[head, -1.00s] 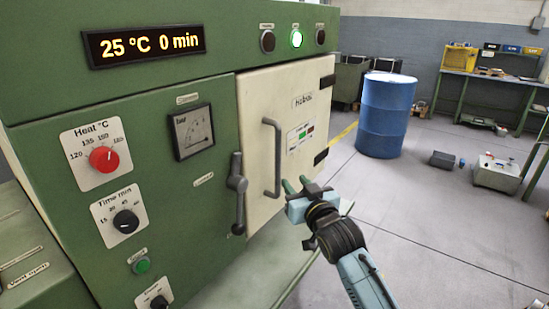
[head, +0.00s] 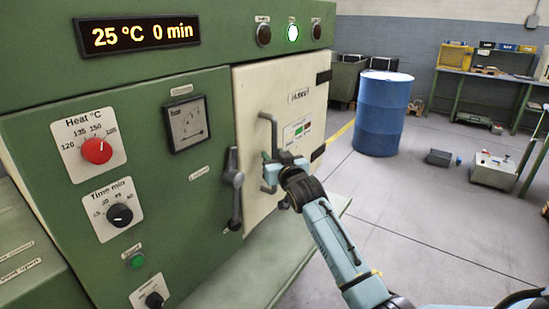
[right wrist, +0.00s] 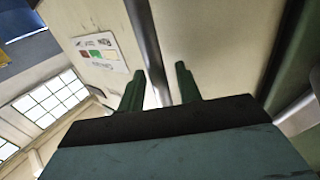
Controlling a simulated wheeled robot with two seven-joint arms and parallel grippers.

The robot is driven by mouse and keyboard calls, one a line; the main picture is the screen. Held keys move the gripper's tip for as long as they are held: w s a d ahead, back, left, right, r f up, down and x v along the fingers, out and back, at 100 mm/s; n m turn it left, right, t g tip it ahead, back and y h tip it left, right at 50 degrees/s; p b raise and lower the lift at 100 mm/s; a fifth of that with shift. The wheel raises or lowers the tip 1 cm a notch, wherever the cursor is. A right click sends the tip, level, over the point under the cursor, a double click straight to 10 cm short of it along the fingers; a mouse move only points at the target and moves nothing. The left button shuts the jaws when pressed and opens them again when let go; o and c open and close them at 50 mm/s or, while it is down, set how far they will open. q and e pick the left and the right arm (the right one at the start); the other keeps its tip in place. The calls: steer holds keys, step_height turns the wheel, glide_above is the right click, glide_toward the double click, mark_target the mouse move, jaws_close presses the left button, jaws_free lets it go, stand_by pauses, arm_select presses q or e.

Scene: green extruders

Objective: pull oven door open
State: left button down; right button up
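The oven door (head: 291,92) is a cream panel on the green oven front, and it looks shut. Its grey vertical bar handle (head: 272,133) stands near the door's left edge. My right gripper (head: 272,164) is at the lower half of the handle. In the right wrist view its two green fingers (right wrist: 158,85) are apart, with the handle bar (right wrist: 146,45) running between them. I cannot tell whether they touch the bar. A grey latch lever (head: 234,185) hangs downward left of the door. My left gripper is not in view.
The display (head: 137,35) reads 25 °C 0 min. A red heat knob (head: 97,150) and black time knob (head: 120,215) are on the panel. A blue barrel (head: 383,113) stands behind right. A green ledge (head: 262,270) juts out below the door. Open floor lies to the right.

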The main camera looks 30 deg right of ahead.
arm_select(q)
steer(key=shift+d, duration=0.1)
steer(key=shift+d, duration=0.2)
arm_select(e)
jaws_close()
